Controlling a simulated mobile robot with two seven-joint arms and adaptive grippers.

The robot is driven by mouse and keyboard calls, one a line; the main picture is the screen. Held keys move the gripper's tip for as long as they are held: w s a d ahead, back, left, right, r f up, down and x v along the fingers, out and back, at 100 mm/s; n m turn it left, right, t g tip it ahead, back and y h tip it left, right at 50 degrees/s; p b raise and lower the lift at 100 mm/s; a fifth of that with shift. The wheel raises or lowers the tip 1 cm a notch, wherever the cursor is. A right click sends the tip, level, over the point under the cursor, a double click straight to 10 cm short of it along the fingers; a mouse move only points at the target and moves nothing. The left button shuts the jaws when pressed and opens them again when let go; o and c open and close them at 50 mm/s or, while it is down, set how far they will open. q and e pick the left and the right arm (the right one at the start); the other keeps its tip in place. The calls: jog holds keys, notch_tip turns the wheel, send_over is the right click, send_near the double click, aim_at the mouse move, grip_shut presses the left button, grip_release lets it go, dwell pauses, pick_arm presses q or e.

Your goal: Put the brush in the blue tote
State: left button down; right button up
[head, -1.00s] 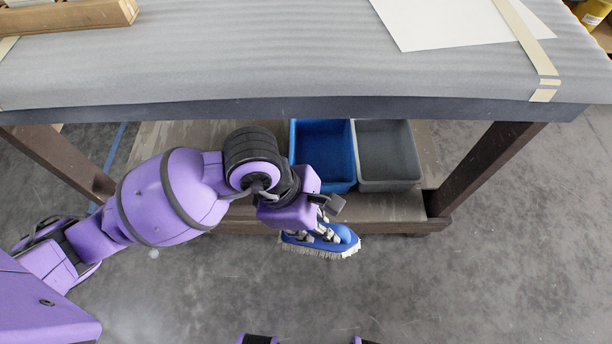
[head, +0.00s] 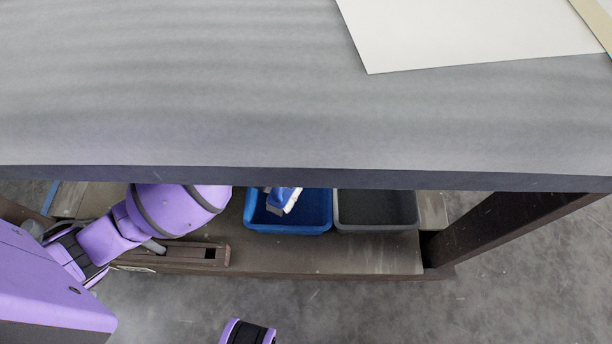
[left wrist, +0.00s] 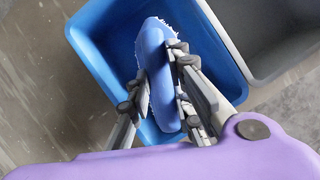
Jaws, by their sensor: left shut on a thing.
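The blue brush (head: 284,200) with pale bristles shows over the blue tote (head: 290,228) on the cart's lower shelf, partly hidden by the cart top. In the left wrist view, my left gripper (left wrist: 163,88) is shut on the brush (left wrist: 153,50), one finger on each side of its blue body. The brush is over the opening of the blue tote (left wrist: 92,50); I cannot tell whether it touches the bottom. In the head view the left gripper is hidden under the cart top. My right gripper is not in view.
A grey tote (head: 376,226) stands just right of the blue one. The padded cart top (head: 200,90) overhangs the shelf (head: 330,258), with a white sheet (head: 460,35) on it. A dark wooden leg (head: 500,233) stands at the right.

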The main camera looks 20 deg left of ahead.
pick_arm(q)
notch_tip(320, 180, down, 5)
jog(key=shift+s+b, duration=0.15)
jog(key=shift+b, duration=0.95)
jog(key=shift+f+b, duration=1.05)
jog(key=shift+f, duration=1.35)
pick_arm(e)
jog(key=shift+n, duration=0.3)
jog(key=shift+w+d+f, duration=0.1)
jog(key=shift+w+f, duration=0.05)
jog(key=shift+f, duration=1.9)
pick_arm(q)
jog(key=shift+f, duration=0.15)
jog(key=c, duration=1.6)
grip_release()
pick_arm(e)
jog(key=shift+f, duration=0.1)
